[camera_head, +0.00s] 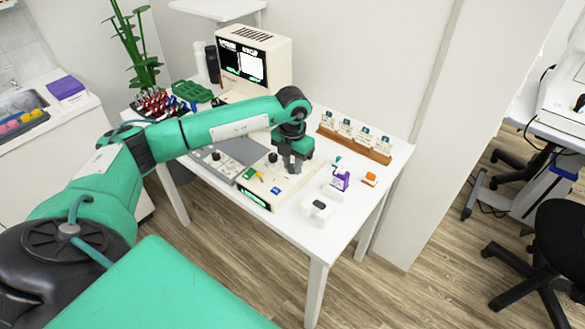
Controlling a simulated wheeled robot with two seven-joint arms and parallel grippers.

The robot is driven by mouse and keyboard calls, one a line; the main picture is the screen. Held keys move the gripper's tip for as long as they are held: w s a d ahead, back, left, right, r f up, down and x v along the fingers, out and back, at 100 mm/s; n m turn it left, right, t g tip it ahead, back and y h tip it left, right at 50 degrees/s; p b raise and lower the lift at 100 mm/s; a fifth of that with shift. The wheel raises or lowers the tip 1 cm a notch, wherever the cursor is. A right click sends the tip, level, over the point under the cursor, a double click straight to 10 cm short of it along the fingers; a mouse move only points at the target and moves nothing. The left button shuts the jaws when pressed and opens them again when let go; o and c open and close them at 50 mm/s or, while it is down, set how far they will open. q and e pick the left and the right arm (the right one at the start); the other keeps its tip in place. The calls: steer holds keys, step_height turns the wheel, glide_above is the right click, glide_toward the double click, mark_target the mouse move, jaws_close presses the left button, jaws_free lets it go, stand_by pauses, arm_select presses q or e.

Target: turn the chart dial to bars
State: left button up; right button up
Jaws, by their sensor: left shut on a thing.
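A white control box (262,191) lies on the table, with a black knob (272,157) and small green, yellow and blue parts on its top. My left gripper (292,168) points down onto the box's right back part, right of that knob. It is shut on a dial there, which the fingers mostly hide. I cannot read the dial's setting or tell which marking is bars. The cream monitor (283,64) at the back shows a lit screen with a white panel. My right gripper is not in view.
A wooden rack (354,148) with several small cards stands at the back right. A purple box (340,181), an orange block (370,179) and a white box (318,207) stand right of the control box. A grey panel (220,160), a green tray (191,92) and several coloured bottles (156,104) are left.

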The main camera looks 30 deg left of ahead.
mark_target(292, 166)
arm_select(q)
steer(key=m+b, duration=0.1)
steer(key=m, duration=0.1)
steer(key=shift+f+m+b, duration=0.1)
steer(key=shift+m+b, duration=0.25)
steer(key=shift+m, duration=0.05)
steer(key=m+b, duration=0.3)
steer(key=m, duration=0.2)
steer(key=shift+m, duration=0.3)
steer(key=shift+r+m+b, duration=0.2)
steer(key=shift+m+b, duration=0.1)
steer(key=shift+m, duration=0.5)
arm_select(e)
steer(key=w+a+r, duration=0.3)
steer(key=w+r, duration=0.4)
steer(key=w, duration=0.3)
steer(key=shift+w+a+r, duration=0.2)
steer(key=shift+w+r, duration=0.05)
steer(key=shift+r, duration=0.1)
arm_select(q)
steer(key=o, duration=1)
step_height(292, 166, up, 14)
steer(key=shift+f+b, duration=0.15)
steer(key=shift+b, duration=0.2)
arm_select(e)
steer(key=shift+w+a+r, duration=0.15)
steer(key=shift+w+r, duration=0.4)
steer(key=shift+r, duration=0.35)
